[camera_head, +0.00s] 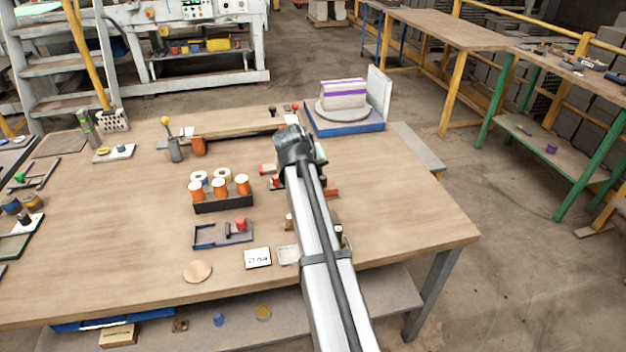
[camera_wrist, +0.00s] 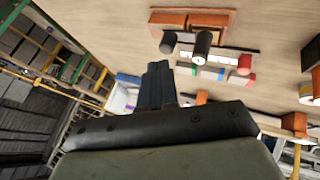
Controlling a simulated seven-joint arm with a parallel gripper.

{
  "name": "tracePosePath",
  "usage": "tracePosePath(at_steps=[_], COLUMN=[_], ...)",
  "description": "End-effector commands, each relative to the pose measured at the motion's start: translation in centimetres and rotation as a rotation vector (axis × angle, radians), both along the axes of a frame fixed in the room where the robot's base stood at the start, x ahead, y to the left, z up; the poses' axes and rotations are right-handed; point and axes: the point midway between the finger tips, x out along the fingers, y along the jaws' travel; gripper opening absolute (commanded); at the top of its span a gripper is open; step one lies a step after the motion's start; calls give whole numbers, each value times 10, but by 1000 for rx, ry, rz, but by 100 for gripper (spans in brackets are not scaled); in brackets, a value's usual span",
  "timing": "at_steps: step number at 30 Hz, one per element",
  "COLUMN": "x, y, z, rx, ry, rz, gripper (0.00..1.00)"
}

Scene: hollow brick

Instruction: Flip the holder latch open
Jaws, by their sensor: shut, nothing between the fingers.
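My gripper (camera_head: 294,150) is over the right part of the wooden table, near its back. In the wrist view its dark fingers (camera_wrist: 158,84) are together, with nothing between them. An orange-brown fixture (camera_wrist: 192,18) with two dark cylindrical knobs (camera_wrist: 202,42) shows at the top of the wrist view, apart from the fingers. In the head view an orange-brown piece (camera_head: 332,193) shows just right of my arm, which hides part of that area. I cannot tell for sure which part is the holder latch, or whether it is open or shut.
A blue-based turntable (camera_head: 345,125) with a wrapped block (camera_head: 343,94) stands at the back right. A black rack (camera_head: 223,203) of orange-and-white spools and a blue tray (camera_head: 207,238) with a red knob lie left of my arm.

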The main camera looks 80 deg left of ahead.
Motion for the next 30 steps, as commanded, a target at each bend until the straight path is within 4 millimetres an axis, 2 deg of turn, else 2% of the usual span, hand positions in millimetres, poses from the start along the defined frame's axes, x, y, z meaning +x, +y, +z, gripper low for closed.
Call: tracePosePath(at_steps=[3, 9, 22, 30], x=[-24, -37, -35, -21], y=[1, 1, 3, 21], z=[5, 7, 3, -26], rx=[-9, -15, -16, -18], ry=[-7, -10, -10, -10], rz=[36, 55, 55, 54], gripper=[0, 0, 0, 0])
